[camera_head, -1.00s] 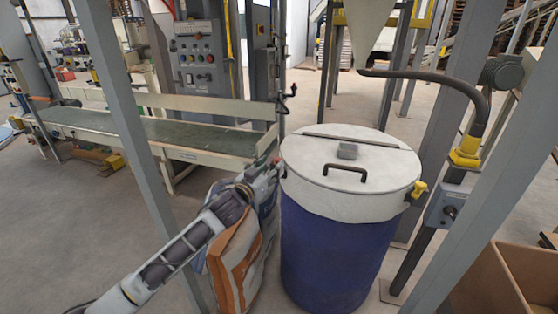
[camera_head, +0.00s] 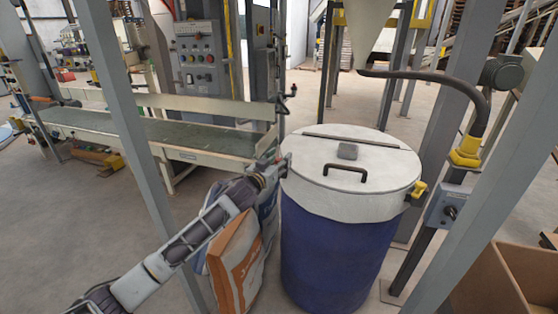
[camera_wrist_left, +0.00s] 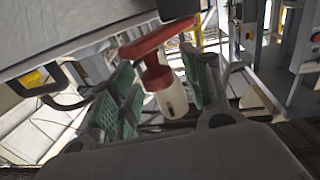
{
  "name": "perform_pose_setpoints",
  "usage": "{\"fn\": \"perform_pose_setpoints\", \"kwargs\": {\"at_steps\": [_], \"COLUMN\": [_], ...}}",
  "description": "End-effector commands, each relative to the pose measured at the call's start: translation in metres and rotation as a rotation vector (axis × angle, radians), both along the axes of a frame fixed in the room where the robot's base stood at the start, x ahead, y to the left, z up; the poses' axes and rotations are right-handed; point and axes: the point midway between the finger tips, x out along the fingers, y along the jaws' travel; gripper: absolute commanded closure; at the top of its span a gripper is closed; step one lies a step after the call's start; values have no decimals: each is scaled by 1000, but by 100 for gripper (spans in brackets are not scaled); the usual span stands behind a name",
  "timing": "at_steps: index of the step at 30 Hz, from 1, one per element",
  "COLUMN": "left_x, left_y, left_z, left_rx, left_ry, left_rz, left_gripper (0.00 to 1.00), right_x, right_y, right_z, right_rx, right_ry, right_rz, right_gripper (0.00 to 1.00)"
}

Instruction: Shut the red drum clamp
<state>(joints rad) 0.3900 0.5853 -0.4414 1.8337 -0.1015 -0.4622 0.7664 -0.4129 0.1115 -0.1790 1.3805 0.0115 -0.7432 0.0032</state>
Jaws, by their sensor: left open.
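The blue drum (camera_head: 330,255) stands right of centre in the head view, with a white lid (camera_head: 385,165) on top. My left gripper (camera_head: 282,168) is at the left edge of the lid. In the left wrist view my gripper (camera_wrist_left: 160,88) is open, its green-padded fingers apart. The red drum clamp (camera_wrist_left: 150,40) shows there as a red lever, with a red and cream cylindrical part (camera_wrist_left: 168,90) between the fingers in the picture. I cannot tell whether the fingers touch it. In the head view my gripper mostly hides the clamp. My right gripper is out of view.
A yellow clamp (camera_head: 417,190) sits on the drum's right side. Filled sacks (camera_head: 235,260) stand left of the drum, under my left arm. Grey posts (camera_head: 130,110) frame the drum. A conveyor (camera_head: 150,130) lies behind on the left, a cardboard box (camera_head: 510,280) at lower right.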

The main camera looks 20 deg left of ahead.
Motion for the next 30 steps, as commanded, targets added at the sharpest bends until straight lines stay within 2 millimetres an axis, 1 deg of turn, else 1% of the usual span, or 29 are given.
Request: {"fn": "perform_pose_setpoints", "kwargs": {"at_steps": [9, 20, 21, 30], "left_x": [1, 1, 1, 1], "left_y": [0, 0, 0, 0], "left_z": [0, 0, 0, 0], "left_rx": [0, 0, 0, 0], "left_ry": [0, 1, 1, 1], "left_rz": [0, 0, 0, 2], "left_gripper": [52, 99, 100, 100], "right_x": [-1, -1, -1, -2], "right_y": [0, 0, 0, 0], "right_z": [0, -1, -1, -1], "right_rx": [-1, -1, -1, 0], "right_ry": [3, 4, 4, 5], "right_rz": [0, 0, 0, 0], "right_gripper": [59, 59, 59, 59]}}
